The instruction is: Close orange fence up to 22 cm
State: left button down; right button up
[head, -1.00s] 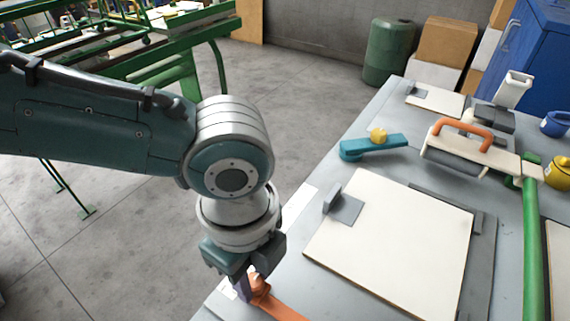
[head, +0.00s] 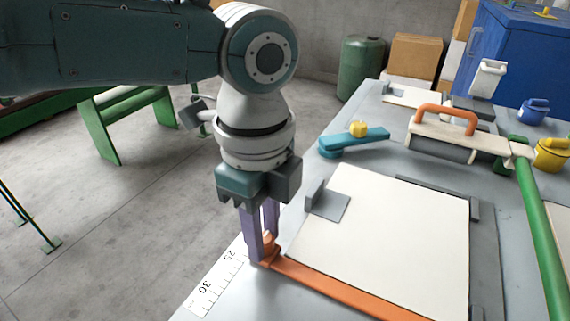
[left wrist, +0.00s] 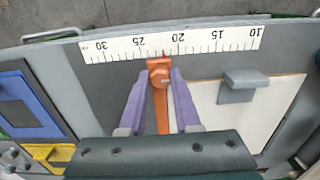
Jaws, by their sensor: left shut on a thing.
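The orange fence (head: 345,290) lies across the grey table along the near edge of a white board (head: 390,235). My left gripper (head: 262,252) points down at the fence's left end, its purple fingers shut on the orange knob there. In the left wrist view the fence end (left wrist: 159,64) sits between the fingertips (left wrist: 160,80). It meets the white ruler (left wrist: 200,40) between the 20 and 25 marks, at roughly 22. In the head view the ruler (head: 212,283) is partly hidden behind the gripper. My right gripper is not in view.
A grey stop block (head: 325,203) stands on the board's left edge. Beyond are a teal lever with a yellow knob (head: 353,140), an orange-handled roller (head: 450,135), and a green bar (head: 540,240) at right. Blue and yellow pots stand at far right.

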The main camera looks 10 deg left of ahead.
pick_arm(q)
jog(key=c, duration=0.6)
grip_release()
jog(key=shift+r, duration=0.1)
notch_tip(320, 180, up, 10)
jog(key=p, duration=0.1)
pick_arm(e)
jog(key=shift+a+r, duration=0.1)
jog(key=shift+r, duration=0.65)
pick_arm(q)
jog(key=shift+s+p, duration=0.1)
jog(key=shift+p, duration=0.2)
